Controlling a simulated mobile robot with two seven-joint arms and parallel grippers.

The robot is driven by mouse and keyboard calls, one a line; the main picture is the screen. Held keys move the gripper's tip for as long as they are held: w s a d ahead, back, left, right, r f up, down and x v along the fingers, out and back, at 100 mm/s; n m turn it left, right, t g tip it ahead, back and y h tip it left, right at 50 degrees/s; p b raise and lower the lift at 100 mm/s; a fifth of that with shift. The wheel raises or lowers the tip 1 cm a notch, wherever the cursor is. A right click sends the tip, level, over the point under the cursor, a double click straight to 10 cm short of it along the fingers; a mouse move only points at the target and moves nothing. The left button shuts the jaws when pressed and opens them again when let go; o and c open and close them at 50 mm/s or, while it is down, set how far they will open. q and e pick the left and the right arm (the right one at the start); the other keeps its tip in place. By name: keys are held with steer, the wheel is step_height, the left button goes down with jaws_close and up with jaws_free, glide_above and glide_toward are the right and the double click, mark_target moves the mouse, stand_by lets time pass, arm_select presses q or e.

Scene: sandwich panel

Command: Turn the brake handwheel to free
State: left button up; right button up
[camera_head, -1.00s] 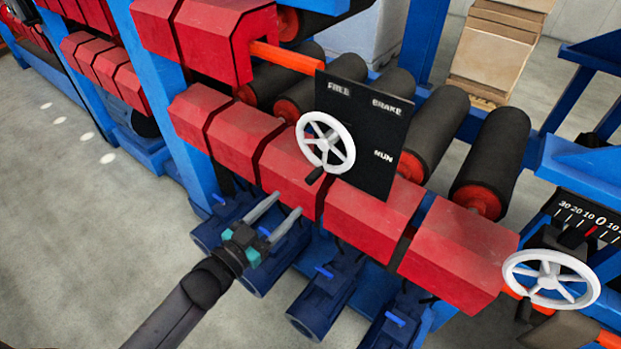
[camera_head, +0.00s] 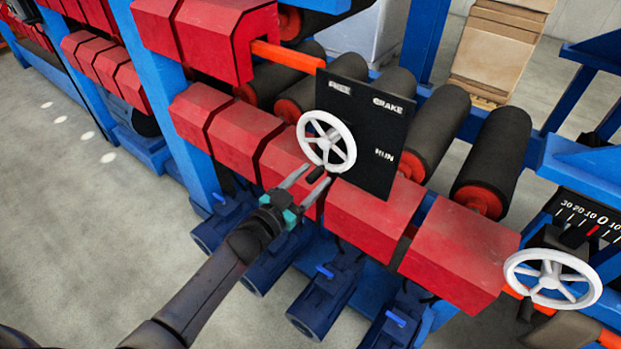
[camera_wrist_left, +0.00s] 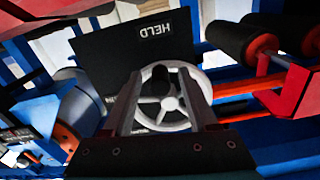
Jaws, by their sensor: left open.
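The brake handwheel (camera_head: 347,152) is a white spoked wheel in front of a black plate (camera_head: 372,178) marked FREE, BRAKE and RUN. Its dark handle knob (camera_head: 316,174) points down and to the left, below FREE. My left gripper (camera_head: 318,176) is open, its two fingers on either side of the knob. In the left wrist view the knob (camera_wrist_left: 160,74) shows between the open fingers, with the wheel (camera_wrist_left: 168,112) behind. I cannot tell whether the fingers touch the knob. My right gripper is not in view.
A second white handwheel (camera_head: 552,279) with a numbered scale (camera_head: 590,222) is at the right. Red housings (camera_head: 372,222) run just below the brake wheel, with blue motors (camera_head: 328,292) beneath. Dark rollers (camera_head: 491,160) lie behind. The floor at left is clear.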

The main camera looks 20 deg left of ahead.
arm_select(q)
steer(key=shift+c, duration=0.2)
jaws_close()
stand_by(1.1)
